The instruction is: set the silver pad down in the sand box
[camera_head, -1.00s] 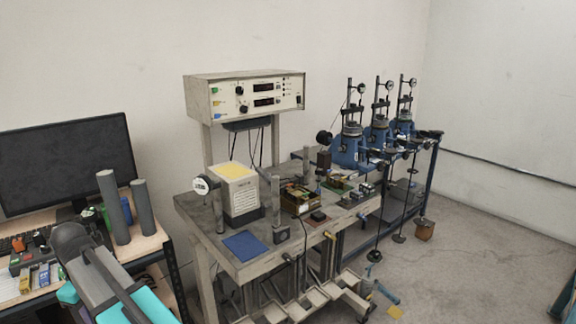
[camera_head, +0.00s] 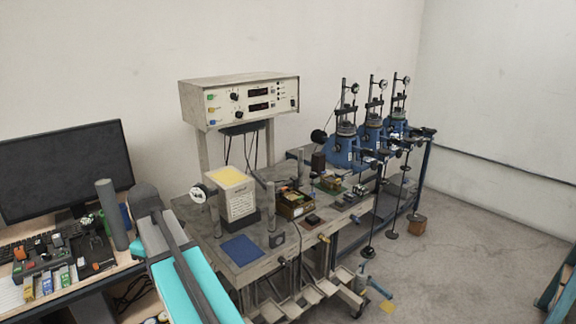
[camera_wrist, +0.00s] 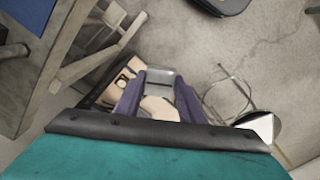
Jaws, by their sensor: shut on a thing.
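In the wrist view my gripper (camera_wrist: 160,84) has two purple fingers shut on the silver pad (camera_wrist: 161,77), a small grey plate between their tips. Below the pad are the concrete floor and some pale objects that I cannot identify. In the head view a pale box with a yellow top, which looks like the sand box (camera_head: 238,205), stands upright on the grey bench. My teal and grey arm shows at the lower left, left of this box. My gripper and the pad are not visible in the head view, and the box is not recognisable in the wrist view.
A blue mat (camera_head: 242,250) lies in front of the box. A dial gauge (camera_head: 198,193) on a post stands at its left, and a control console (camera_head: 240,98) rises behind. Small devices (camera_head: 296,203) crowd its right. A monitor (camera_head: 62,168) stands on the left desk.

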